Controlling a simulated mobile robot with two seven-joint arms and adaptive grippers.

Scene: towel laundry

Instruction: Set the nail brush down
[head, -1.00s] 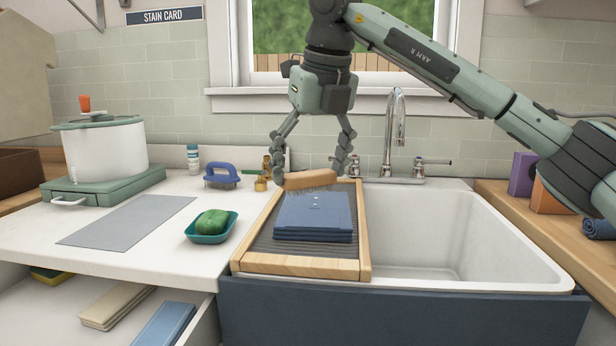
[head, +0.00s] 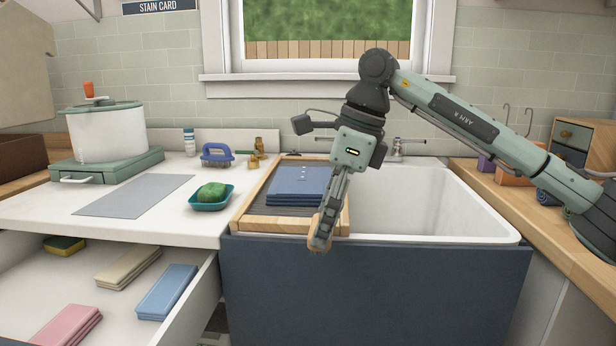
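The nail brush (head: 314,228) has a tan wooden body and shows only in part, behind the fingers of my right gripper (head: 321,236). The gripper is seen nearly edge-on and points down, with its fingers on the brush. Brush and gripper are at the front right corner of the wood-framed washboard (head: 275,224). Whether the brush touches the frame I cannot tell. A folded blue towel (head: 298,181) lies on the washboard. My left gripper is not in view.
The white sink basin (head: 420,205) is open to the right. On the left counter stand a green soap in a teal dish (head: 211,205), a blue-handled brush (head: 216,153), a grey mat (head: 135,195) and a pot (head: 107,135). An open drawer (head: 100,290) below holds folded cloths and a sponge.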

